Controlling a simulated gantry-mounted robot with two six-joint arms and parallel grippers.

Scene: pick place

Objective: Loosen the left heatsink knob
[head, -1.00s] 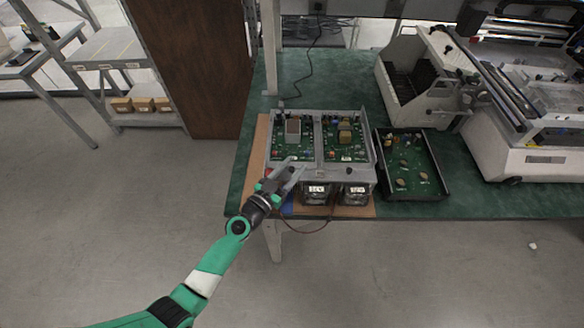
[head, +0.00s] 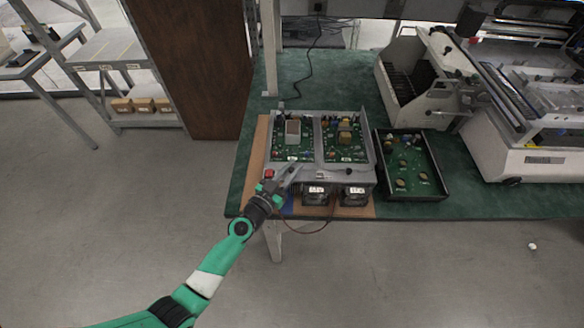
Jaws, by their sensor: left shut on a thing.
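The open metal unit (head: 320,174) with two green circuit boards lies on a brown board on the green table. Two black fans with white labels sit at its front. My left gripper (head: 291,173) is at the left part of the unit's front edge, shut on what I take to be the left heatsink knob, which its fingers hide. A small dark knob (head: 348,174) shows on the right part of the same front edge. A red part (head: 268,174) sits at the front left corner, just left of the gripper. My right gripper is not in view.
A black tray with a circuit board (head: 441,180) stands close to the unit's right. A large white machine (head: 520,150) fills the table's right side. A thin cable (head: 309,232) hangs below the table's front edge. The floor at left is clear.

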